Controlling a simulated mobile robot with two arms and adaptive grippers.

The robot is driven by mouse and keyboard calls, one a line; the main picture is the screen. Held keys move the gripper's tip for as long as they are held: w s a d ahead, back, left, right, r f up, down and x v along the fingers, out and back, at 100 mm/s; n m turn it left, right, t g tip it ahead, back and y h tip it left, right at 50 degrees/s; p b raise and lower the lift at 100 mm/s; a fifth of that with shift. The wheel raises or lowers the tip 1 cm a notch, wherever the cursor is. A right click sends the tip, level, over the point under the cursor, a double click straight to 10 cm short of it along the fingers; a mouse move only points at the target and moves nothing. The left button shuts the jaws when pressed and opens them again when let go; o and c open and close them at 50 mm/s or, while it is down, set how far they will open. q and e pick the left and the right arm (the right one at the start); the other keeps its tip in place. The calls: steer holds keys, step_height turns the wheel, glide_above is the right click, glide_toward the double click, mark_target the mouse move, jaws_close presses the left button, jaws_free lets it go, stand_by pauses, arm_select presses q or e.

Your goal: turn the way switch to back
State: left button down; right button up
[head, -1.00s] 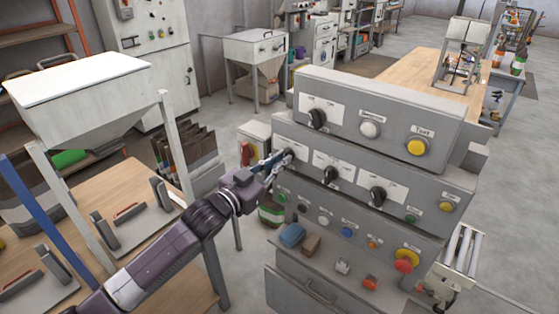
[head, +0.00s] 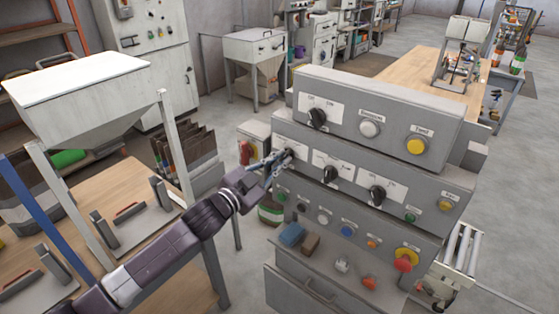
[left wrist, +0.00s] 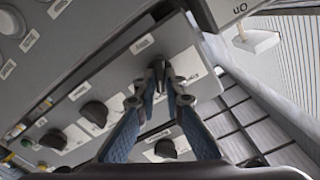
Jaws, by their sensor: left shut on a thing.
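The grey control console (head: 455,180) stands in the middle of the head view, with several black rotary knobs. My left gripper (head: 285,156) is at the left end of its middle row. In the left wrist view my left gripper (left wrist: 161,74) is shut on a black rotary switch (left wrist: 158,68) on a white label plate (left wrist: 185,68). The fingers hide most of this switch, and I cannot read its label or its exact setting. Two more black knobs, a middle one (head: 330,174) and a right one (head: 377,194), sit in the same row. My right gripper is not in view.
An upper panel with a black knob (head: 317,117) and a yellow button (head: 417,146) rises above the row. A red emergency button (head: 404,263) and a blue block (head: 291,234) are lower. A red-handled switch box (head: 247,152) stands close left of my gripper.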

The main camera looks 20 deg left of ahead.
arm_select(q)
steer(key=c, duration=2)
jaws_free()
steer(key=shift+s, duration=0.1)
steer(key=v, duration=1.2)
